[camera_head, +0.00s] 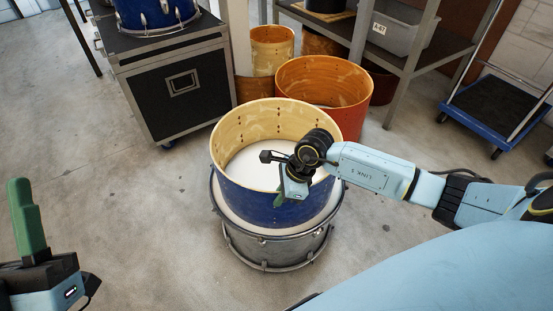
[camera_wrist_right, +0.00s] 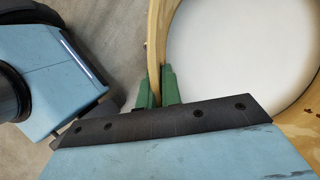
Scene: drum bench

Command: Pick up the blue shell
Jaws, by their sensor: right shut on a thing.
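The blue shell (camera_head: 237,187) is an open drum shell with a pale wooden inside. It sits upright on top of a grey drum (camera_head: 262,250) with a white head, in the middle of the head view. My right gripper (camera_head: 284,190) is at the shell's near right rim. In the right wrist view its green fingers (camera_wrist_right: 157,88) straddle the wooden rim (camera_wrist_right: 157,50), one on each side, shut on it. The white head shows through the shell. My left gripper (camera_head: 27,220) is at the lower left, away from the shell; only one green finger shows clearly.
An orange shell (camera_head: 345,112) and a smaller wooden shell (camera_head: 271,50) stand behind. A black case (camera_head: 180,90) with another blue drum (camera_head: 155,12) is at the back left. A metal rack with a grey bin (camera_head: 402,27) and a trolley (camera_head: 494,108) are right. Left floor is clear.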

